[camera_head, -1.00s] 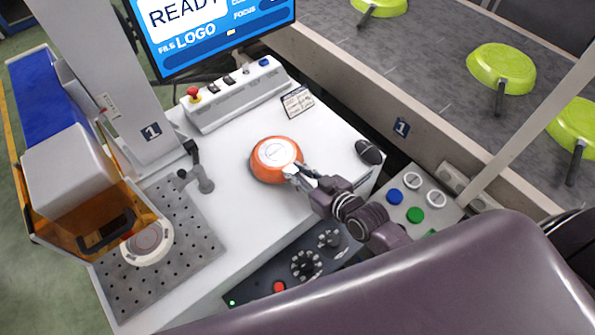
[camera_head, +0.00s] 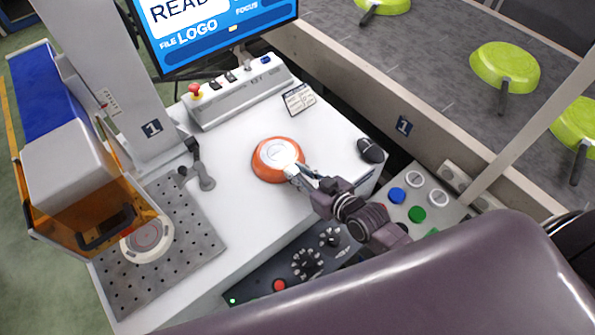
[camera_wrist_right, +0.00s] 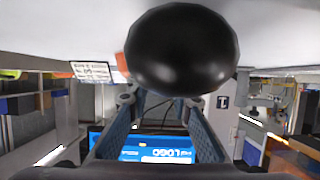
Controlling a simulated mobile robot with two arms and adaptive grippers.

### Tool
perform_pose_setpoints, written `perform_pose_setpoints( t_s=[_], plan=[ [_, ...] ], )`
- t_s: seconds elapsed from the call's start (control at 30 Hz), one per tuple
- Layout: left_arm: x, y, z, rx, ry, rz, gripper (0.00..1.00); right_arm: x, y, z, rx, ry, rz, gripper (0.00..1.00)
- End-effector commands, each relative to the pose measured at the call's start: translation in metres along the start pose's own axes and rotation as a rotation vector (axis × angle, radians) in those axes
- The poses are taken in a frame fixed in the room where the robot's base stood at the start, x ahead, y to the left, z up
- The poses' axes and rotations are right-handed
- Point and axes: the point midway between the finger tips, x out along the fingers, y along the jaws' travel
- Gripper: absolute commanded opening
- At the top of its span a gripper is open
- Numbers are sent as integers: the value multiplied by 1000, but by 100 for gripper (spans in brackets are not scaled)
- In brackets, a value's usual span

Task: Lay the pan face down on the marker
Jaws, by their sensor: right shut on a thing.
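The orange pan (camera_head: 265,172) is at the middle of the white table, with its pale round base facing up, so it is face down. I cannot tell whether its rim touches the table. My right gripper (camera_head: 292,173) is shut on the pan's handle. In the right wrist view a large black rounded form (camera_wrist_right: 182,50), apparently the handle's end, sits ahead of the fingers (camera_wrist_right: 166,105) and hides most of the pan. The marker's round pale holder (camera_head: 147,246) lies on the perforated plate (camera_head: 199,243) at the left, empty. My left gripper is not in view.
The marker's head with its orange guard (camera_head: 48,225) overhangs the plate. A jointed black-and-grey post (camera_head: 203,178) stands between plate and pan. A switch box (camera_head: 240,92), a card (camera_head: 299,99) and a mouse (camera_head: 370,150) border the table. Green pans (camera_head: 504,66) lie on the conveyor.

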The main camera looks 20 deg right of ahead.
Motion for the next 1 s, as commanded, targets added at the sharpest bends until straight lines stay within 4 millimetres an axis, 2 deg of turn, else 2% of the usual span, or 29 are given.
perform_pose_setpoints(
  t_s=[0.3,0.33,0.5,0.83,1.0],
  plan=[
    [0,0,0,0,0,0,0,0,0,0,-1,1,0,0],
    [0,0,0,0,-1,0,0,0,0,0,-1,1,0,21],
    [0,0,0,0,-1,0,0,0,0,1,-1,0,0,40],
    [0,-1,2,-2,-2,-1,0,-2,0,4,0,-6,-1,40],
    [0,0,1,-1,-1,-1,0,-19,0,4,-1,-6,-1,40]
  ],
)
